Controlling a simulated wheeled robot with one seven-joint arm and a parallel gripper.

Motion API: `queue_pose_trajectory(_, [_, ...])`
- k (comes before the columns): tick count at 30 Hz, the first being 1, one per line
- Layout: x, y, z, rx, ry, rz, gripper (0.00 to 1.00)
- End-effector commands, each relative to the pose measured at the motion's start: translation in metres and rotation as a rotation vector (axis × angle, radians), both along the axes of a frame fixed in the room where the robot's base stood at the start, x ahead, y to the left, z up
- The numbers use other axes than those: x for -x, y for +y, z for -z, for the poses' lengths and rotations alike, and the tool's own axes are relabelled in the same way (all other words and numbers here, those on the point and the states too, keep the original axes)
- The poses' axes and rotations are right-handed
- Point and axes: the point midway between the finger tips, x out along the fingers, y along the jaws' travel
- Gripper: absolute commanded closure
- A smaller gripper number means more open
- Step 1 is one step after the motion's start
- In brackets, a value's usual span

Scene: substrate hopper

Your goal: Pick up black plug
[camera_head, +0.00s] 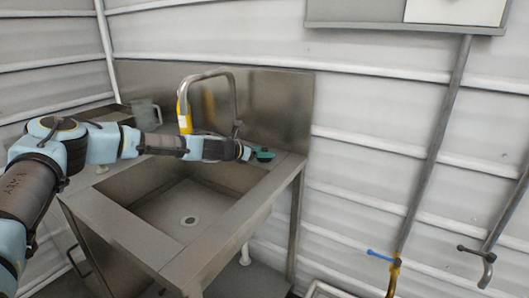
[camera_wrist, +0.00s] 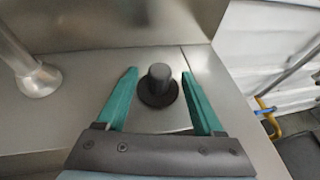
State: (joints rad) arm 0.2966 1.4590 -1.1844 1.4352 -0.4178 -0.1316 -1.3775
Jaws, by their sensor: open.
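The black plug (camera_wrist: 158,88) stands upright on the steel sink rim in the wrist view, a round flange with a knob on top. My gripper (camera_wrist: 158,82) is open, with its two teal fingers on either side of the plug and a gap to each. I cannot tell how high the fingers are above the rim. In the head view my gripper (camera_head: 264,155) is over the right rear corner of the sink, and I cannot make out the plug there.
The steel sink (camera_head: 130,238) has an empty basin with a drain. A tap (camera_head: 234,100) rises behind it, near my arm, and its base (camera_wrist: 40,80) shows in the wrist view. Wall pipes (camera_head: 436,150) are at right.

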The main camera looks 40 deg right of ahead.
Motion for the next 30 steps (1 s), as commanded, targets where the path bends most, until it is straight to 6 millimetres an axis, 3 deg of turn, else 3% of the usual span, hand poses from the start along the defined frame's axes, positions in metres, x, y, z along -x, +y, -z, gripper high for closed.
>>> queue_pose_trajectory(4, [-0.001, -0.014, 0.005, 0.000, 0.002, -0.001, 0.31])
queue_pose_trajectory(13, [-0.001, -0.017, 0.007, 0.000, 0.000, -0.001, 0.32])
queue_pose_trajectory(30, [-0.001, -0.016, 0.008, -0.001, 0.000, 0.000, 0.96])
